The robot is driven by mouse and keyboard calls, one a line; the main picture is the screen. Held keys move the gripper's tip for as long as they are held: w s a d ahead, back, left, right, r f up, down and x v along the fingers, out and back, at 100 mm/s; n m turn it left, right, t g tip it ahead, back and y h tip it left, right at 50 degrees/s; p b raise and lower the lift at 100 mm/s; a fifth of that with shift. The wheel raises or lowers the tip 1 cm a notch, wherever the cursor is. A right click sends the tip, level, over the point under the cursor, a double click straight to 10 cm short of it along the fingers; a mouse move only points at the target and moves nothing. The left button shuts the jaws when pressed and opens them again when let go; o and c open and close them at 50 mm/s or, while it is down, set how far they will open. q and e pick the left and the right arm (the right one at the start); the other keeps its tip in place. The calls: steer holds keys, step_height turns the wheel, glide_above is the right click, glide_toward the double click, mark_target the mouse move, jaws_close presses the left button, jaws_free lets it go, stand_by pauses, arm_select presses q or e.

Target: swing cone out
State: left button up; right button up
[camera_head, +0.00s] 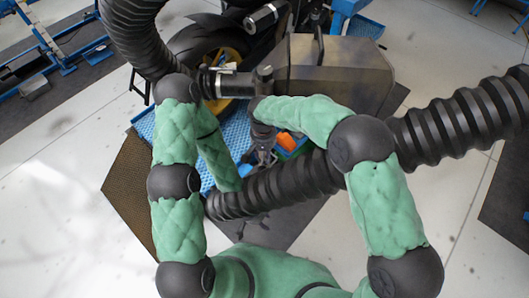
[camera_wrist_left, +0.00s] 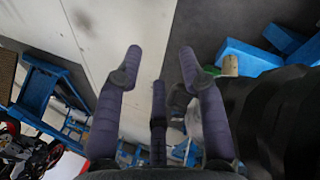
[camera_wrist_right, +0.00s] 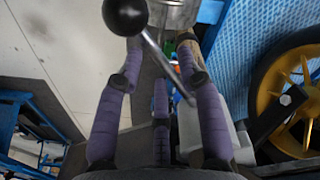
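A grey tapered metal hood (camera_head: 335,70), the most cone-like thing in view, joins a black fitting (camera_head: 228,85) on a ribbed hose (camera_head: 135,30) at the upper left. A black ball knob (camera_wrist_right: 125,15) on a thin metal rod (camera_wrist_right: 160,62) shows in the right wrist view. The rod runs across the space between my right gripper's fingers (camera_wrist_right: 159,48); I cannot tell whether it touches them. That gripper (camera_head: 263,155) is open. My left gripper (camera_wrist_left: 160,54) is open with nothing clearly between its fingers. In the head view it is mostly hidden by a second ribbed hose (camera_head: 290,185).
The second hose also fills the right of the left wrist view (camera_wrist_left: 285,120). A wheel with yellow spokes (camera_wrist_right: 275,90) and a blue mat (camera_wrist_right: 235,60) lie right of my right gripper. Orange and green items (camera_head: 287,141) lie below the hood. Pale floor is free at left (camera_head: 60,200).

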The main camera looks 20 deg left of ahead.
steer(key=shift+r, duration=0.1)
step_height(320, 180, up, 12)
steer(key=shift+a, duration=0.15)
stand_by(0.6)
stand_by(0.4)
